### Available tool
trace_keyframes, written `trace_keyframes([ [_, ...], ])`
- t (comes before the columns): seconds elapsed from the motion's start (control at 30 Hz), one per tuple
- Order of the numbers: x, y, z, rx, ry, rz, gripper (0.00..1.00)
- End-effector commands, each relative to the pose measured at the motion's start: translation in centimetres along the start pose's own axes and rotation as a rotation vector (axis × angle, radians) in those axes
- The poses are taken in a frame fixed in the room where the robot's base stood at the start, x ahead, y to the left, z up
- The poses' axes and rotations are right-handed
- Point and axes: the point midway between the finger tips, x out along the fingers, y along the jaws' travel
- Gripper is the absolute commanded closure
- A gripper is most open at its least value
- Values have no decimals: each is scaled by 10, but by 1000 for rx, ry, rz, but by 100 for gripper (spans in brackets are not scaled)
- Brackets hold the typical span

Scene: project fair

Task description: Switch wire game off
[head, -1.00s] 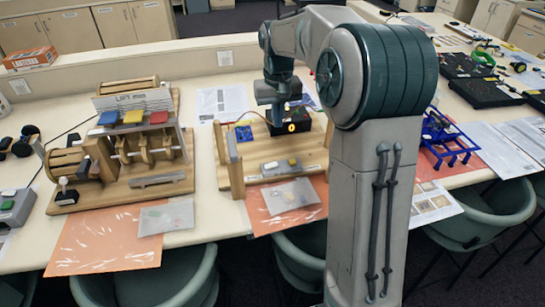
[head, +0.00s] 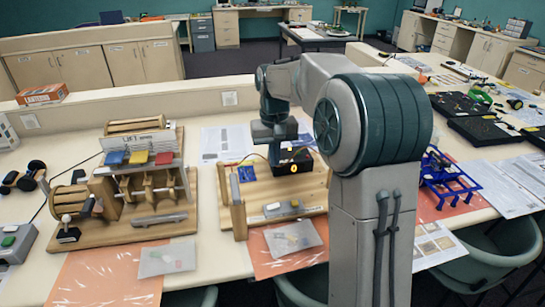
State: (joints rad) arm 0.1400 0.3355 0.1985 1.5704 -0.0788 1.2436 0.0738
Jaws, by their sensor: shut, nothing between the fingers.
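The wooden board (head: 232,222) in the middle of the table looks like the wire game. It has an upright wooden post (head: 238,213) at its left and a small blue part (head: 246,174) behind. A grey box (head: 283,208) with small light and coloured parts sits along its front edge; the switch's position is too small to read. My gripper (head: 292,162), dark with a yellow mark, hangs over the back right part of the board, behind the grey box. It is shut and empty. Its fingertips are not clear, and I cannot tell whether it touches anything. My arm hides the area to the right.
A wooden lift model (head: 150,222) stands at the left. A plastic bag (head: 293,238) lies on an orange sheet in front of the board. A blue frame (head: 450,180) stands right of my arm. Chairs (head: 470,262) line the front edge; a low partition runs behind.

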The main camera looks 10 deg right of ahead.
Motion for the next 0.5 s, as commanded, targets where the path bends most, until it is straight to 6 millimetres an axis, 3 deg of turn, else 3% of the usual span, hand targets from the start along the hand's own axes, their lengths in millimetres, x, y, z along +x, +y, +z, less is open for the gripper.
trace_keyframes([
  [0.27, -43, -8, -1, -1, 5, 0, 100],
  [0.5, -95, -19, -1, 0, 5, 0, 100],
])
